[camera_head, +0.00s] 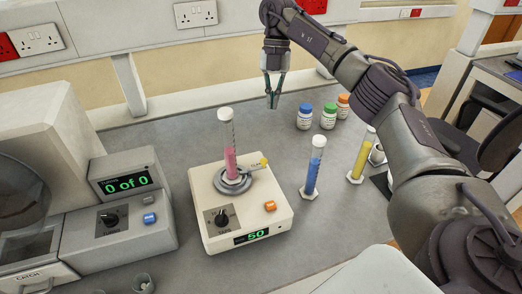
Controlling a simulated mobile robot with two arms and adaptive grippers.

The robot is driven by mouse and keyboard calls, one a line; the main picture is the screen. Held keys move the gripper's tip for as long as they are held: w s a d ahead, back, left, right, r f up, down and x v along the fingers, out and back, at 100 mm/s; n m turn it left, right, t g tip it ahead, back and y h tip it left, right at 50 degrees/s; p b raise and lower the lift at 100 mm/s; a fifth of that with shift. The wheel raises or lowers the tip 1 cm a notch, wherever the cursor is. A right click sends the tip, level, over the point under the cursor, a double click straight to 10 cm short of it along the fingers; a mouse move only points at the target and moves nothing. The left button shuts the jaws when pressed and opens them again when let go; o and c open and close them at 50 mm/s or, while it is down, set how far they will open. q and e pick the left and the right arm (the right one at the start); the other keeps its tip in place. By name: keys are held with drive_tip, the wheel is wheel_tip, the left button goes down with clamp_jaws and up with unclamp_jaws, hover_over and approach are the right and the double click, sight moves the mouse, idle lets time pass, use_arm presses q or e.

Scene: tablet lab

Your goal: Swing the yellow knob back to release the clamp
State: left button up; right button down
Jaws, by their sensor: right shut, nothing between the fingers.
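A white balance-like device (270,222) with a black dial and a green display reading 50 stands in the middle of the bench. A tall tube (230,160) with pink contents and a white cap stands upright on its round grey holder. The small yellow knob (264,162) sits at the end of a short arm just right of the tube. My right gripper (273,104) points down, shut and empty, above the bench behind the device, apart from the knob and tube. My left gripper does not show.
A tube with blue contents (315,166) and one with yellow contents (362,156) stand to the right. Bottles with blue (305,117), green (328,117) and orange (343,106) lids stand behind them. A large machine (125,210) fills the left. Bench between is clear.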

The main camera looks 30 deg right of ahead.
sight(264, 161)
drive_tip(key=p+x, duration=0.1)
drive_tip(key=x, duration=0.3)
drive_tip(key=a+p+x, duration=0.1)
drive_tip(key=p+x, duration=0.1)
drive_tip(key=x, duration=0.2)
drive_tip(key=s+p+x, duration=0.1)
drive_tip(key=x, duration=0.3)
drive_tip(key=shift+a+r+p, duration=0.3)
drive_tip(key=shift+a+p, duration=0.05)
drive_tip(key=shift+a, duration=0.05)
drive_tip(key=shift+s+a+f, duration=0.15)
drive_tip(key=shift+s+a, duration=0.1)
drive_tip(key=shift+s, duration=0.1)
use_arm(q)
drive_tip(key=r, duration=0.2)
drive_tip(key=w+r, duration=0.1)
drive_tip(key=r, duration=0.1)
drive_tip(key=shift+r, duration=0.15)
use_arm(e)
drive_tip(key=shift+f, duration=0.1)
